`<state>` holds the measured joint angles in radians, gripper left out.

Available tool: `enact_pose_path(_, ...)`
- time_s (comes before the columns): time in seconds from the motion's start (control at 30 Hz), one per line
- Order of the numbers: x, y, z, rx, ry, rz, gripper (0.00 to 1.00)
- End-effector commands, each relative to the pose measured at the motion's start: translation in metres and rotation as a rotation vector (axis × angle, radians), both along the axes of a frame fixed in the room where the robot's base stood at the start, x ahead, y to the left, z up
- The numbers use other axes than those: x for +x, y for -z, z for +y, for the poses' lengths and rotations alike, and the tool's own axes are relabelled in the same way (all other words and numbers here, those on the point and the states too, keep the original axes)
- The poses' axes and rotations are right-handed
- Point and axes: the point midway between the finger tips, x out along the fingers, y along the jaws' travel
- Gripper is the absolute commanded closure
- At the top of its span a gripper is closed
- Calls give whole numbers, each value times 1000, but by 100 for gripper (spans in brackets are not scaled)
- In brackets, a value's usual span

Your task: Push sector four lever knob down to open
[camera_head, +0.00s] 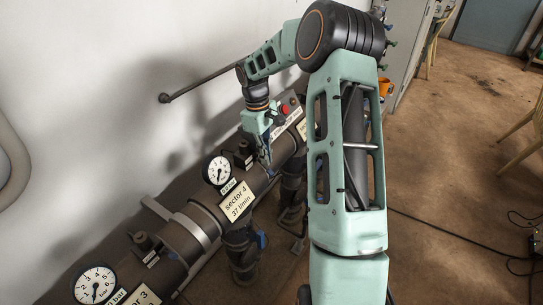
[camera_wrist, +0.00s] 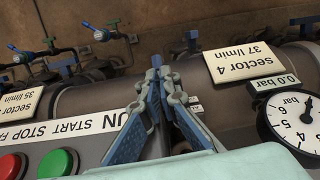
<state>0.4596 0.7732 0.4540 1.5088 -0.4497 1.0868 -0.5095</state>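The sector 4 label (camera_head: 236,202), marked 37 l/min, sits on the dark manifold pipe; it also shows in the wrist view (camera_wrist: 245,60). The gauge (camera_head: 219,170) is beside it, with a 0.0 bar tag (camera_wrist: 276,82) in the wrist view. My gripper (camera_head: 267,160) points down over the pipe just past that gauge. In the wrist view its fingers (camera_wrist: 156,65) converge, tips together, with nothing clearly between them. No lever knob can be identified for certain on sector 4.
A dark rod with a round end (camera_head: 164,98) extends in front of the white wall. Red (camera_wrist: 10,167) and green (camera_wrist: 57,163) buttons sit near the gripper. The sector 3 gauge (camera_head: 95,285) is nearer. Blue-handled valves (camera_wrist: 100,34) lie beyond.

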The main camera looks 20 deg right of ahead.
Motion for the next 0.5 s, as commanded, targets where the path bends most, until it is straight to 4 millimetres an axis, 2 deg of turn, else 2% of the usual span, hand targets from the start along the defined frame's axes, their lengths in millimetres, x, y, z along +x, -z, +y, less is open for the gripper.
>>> enact_pose_path(0.03, 23, -20, 15, 15, -18, -67, 100)
enact_pose_path(0.3, 18, -57, 10, 10, -11, -48, 100)
enact_pose_path(0.5, 12, -76, 5, 7, -4, -25, 100)
